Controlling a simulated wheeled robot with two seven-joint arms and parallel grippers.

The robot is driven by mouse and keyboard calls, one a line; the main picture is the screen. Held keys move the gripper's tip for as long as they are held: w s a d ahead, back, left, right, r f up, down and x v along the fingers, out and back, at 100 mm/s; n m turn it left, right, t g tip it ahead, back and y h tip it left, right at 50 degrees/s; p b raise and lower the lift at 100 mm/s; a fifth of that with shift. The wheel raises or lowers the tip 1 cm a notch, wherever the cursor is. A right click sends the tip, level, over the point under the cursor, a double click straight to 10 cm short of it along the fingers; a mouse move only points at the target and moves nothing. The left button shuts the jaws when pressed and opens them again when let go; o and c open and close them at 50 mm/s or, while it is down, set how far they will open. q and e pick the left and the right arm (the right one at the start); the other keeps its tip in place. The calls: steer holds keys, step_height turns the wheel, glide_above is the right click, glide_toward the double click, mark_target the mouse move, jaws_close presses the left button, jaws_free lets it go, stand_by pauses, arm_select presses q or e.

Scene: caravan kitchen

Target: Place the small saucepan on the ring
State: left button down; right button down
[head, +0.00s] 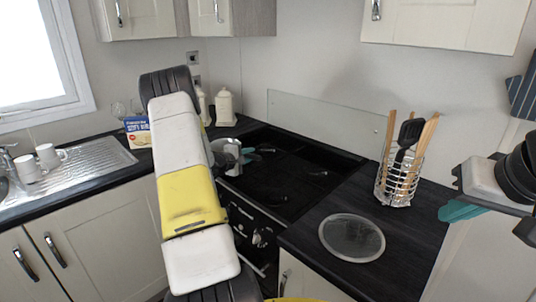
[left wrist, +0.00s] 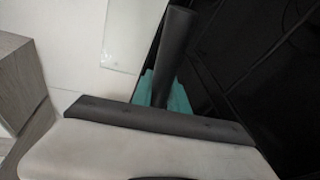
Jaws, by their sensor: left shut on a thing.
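The small saucepan (head: 229,148) is a shiny metal pan at the left side of the black hob (head: 300,172), partly hidden by my left arm. I cannot tell whether it touches the surface. My left gripper (head: 248,153), with teal fingers, is just right of the pan and shut on its dark handle. In the left wrist view the handle (left wrist: 176,50) stands up between the teal fingers (left wrist: 162,92); the pan body is not seen there. The hob's rings are dark and hard to make out. My right gripper (head: 462,211) is at the right edge, empty, with its jaws not clearly seen.
A wire utensil holder (head: 396,187) and a round glass disc (head: 351,238) stand on the right worktop. A glass splashback (head: 325,122) rises behind the hob. White canisters (head: 225,108), a blue-yellow box (head: 137,131) and the sink drainer with mugs (head: 47,156) are left.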

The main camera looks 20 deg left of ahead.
stand_by(0.3)
arm_select(q)
steer(key=c, duration=1.3)
jaws_free()
steer(key=shift+f, duration=0.1)
